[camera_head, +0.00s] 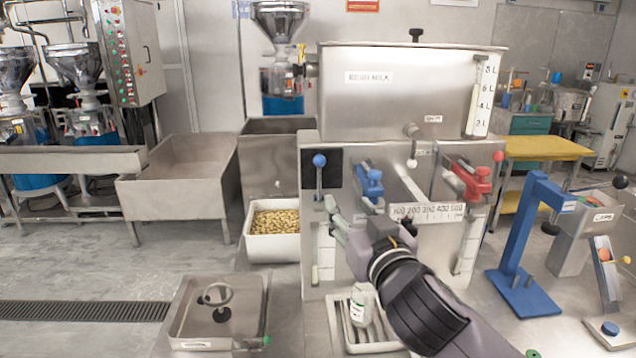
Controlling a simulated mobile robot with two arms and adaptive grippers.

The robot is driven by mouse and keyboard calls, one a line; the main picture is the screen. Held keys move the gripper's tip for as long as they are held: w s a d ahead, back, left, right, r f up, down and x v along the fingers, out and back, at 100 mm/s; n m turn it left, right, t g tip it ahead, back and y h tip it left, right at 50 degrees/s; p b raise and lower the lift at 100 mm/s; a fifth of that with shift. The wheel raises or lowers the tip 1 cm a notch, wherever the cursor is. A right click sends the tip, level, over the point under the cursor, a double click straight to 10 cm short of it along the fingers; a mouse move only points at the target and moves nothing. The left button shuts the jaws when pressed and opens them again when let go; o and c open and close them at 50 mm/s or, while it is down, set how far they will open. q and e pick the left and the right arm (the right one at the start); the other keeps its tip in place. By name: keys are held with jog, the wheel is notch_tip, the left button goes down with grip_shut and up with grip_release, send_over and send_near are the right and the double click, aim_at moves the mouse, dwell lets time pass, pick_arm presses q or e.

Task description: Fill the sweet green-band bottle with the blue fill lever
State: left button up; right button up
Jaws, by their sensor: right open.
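The bottle (359,308), white with a green band, stands on a slatted drip tray (340,331) at the front of the steel filling machine (415,85). My right arm hides part of its right side. The blue fill lever (319,160) has a blue ball on top of an upright rod, at the left of the machine's front panel. My right gripper (333,215) is open and empty, just below and to the right of the blue ball. I cannot tell whether a finger touches the rod. My left gripper is not in view.
A blue valve (370,184) and a red valve (470,180) sit on the panel, with a ruler (428,212) between them. A bin of beans (274,232) stands left. A steel tray (219,312) lies front left, a blue press stand (523,245) right.

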jog(key=p, duration=0.1)
send_near(320, 172)
jog(key=w+p, duration=0.1)
jog(key=w, duration=0.1)
jog(key=w+a+p, duration=0.1)
jog(key=w, duration=0.2)
jog(key=w+p, duration=0.1)
jog(key=w, duration=0.2)
jog(key=shift+a+r, duration=0.1)
jog(key=shift+a, duration=0.15)
jog(key=shift+w+a, duration=0.1)
jog(key=shift+w, duration=0.4)
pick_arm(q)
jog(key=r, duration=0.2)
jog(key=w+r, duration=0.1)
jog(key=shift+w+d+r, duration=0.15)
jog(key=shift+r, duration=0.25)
pick_arm(e)
jog(key=shift+c, duration=0.3)
jog(key=shift+a, duration=0.1)
jog(key=c, duration=0.9)
grip_shut()
